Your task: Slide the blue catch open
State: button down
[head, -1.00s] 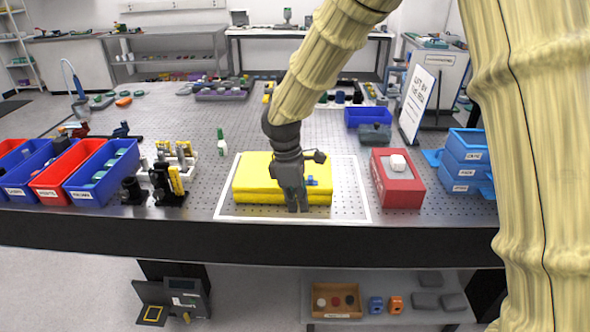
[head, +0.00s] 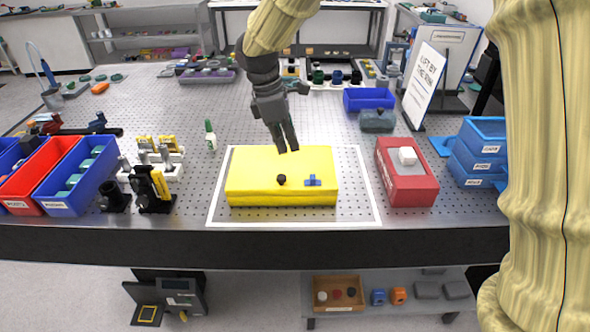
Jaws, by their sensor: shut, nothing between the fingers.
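The yellow box (head: 255,180) sits inside a white outlined rectangle on the perforated table. The blue catch (head: 312,181) is on the right part of the box's top, near its front edge. A small black knob (head: 281,180) stands to the left of the catch. My gripper (head: 288,150) is above the rear middle of the box, up and to the left of the catch, apart from it. Its fingers look close together and hold nothing. The catch and knob are both in plain view.
A red box (head: 408,190) with a white button stands to the right of the yellow box. Stacked blue trays (head: 478,165) are farther right. Black and yellow optical mounts (head: 152,190) and a green-capped bottle (head: 210,137) stand to the left.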

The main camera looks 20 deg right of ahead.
aim_at(300, 183)
jog(key=p+x, duration=0.2)
jog(key=x, duration=0.8)
jog(key=shift+w+f, duration=0.1)
